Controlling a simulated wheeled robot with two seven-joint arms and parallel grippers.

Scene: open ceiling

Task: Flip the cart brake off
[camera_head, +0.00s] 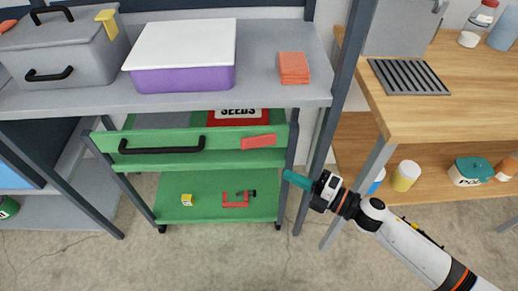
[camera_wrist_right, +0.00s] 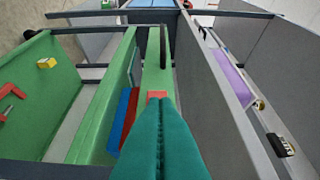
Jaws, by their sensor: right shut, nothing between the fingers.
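The green cart (camera_head: 175,160) stands under the grey shelf, with a black handle (camera_head: 162,149) along its upper front. A flat salmon-red piece (camera_head: 258,142), perhaps the brake, is on the right of that front panel. In the right wrist view the red piece (camera_wrist_right: 157,94) shows just beyond the fingertips, partly hidden by them; contact cannot be told. My right gripper (camera_head: 288,176), with teal fingers, is by the cart's right front post, below and right of the red piece. Its fingers (camera_wrist_right: 159,112) are shut and empty. My left gripper is not in view.
The grey shelf (camera_head: 270,97) overhangs the cart, with a purple box (camera_head: 185,78) and an orange cloth stack (camera_head: 294,68) on it. The cart's lower deck holds a red clamp (camera_head: 235,204) and a yellow block (camera_head: 187,199). A wooden bench (camera_head: 460,115) stands right.

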